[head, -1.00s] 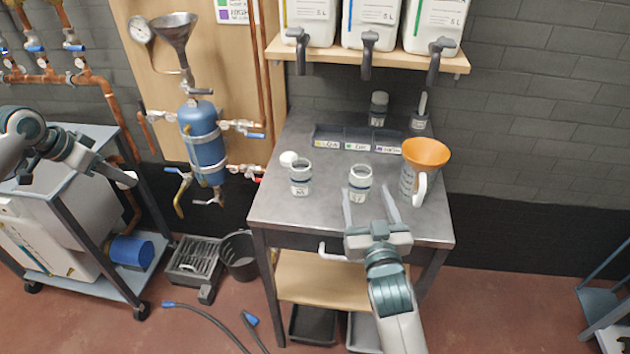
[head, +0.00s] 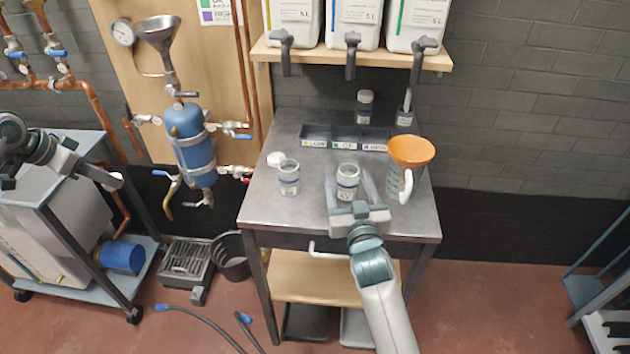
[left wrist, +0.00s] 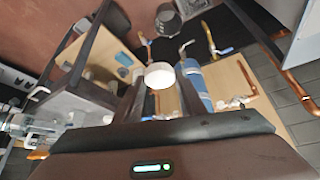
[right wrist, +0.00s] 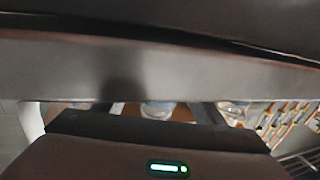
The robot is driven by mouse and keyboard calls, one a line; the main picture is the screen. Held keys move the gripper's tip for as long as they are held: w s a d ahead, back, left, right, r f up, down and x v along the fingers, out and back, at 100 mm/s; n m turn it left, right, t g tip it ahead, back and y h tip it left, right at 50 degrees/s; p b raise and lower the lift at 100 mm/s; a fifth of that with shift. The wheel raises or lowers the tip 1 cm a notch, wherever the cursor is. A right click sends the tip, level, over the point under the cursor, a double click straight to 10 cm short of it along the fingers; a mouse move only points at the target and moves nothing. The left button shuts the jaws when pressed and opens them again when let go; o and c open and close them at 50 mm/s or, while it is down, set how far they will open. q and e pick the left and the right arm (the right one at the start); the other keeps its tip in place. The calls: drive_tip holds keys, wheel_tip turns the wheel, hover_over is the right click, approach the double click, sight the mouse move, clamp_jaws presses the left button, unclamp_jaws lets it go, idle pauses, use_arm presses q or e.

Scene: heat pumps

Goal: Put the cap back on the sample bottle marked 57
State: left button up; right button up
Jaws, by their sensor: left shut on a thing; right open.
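Two open sample bottles stand upright on the grey bench: a left bottle (head: 289,178) and a right bottle (head: 347,176). Their label numbers are too small to read surely. My right gripper (head: 346,181) is open, its fingers reaching to either side of the right bottle, with no grip on it. A bottle top shows blurred between the fingers in the right wrist view (right wrist: 157,109). My left gripper (head: 116,182) is far left of the bench, shut on a white cap (left wrist: 159,75). Another white cap (head: 275,159) lies beside the left bottle.
An orange funnel (head: 411,150) on a jug stands close right of the right bottle. A labelled tray (head: 345,145), a closed bottle (head: 364,105) and a small cup (head: 404,118) stand behind. A shelf with canisters (head: 350,50) hangs above.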

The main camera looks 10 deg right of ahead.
drive_tip(key=c, duration=1.3)
drive_tip(key=shift+o, duration=0.2)
drive_tip(key=shift+r, duration=0.3)
use_arm(q)
drive_tip(key=shift+f, duration=0.2)
use_arm(e)
wheel_tip(320, 180, up, 9)
drive_tip(key=shift+r, duration=0.15)
drive_tip(key=shift+r, duration=0.1)
idle(0.6)
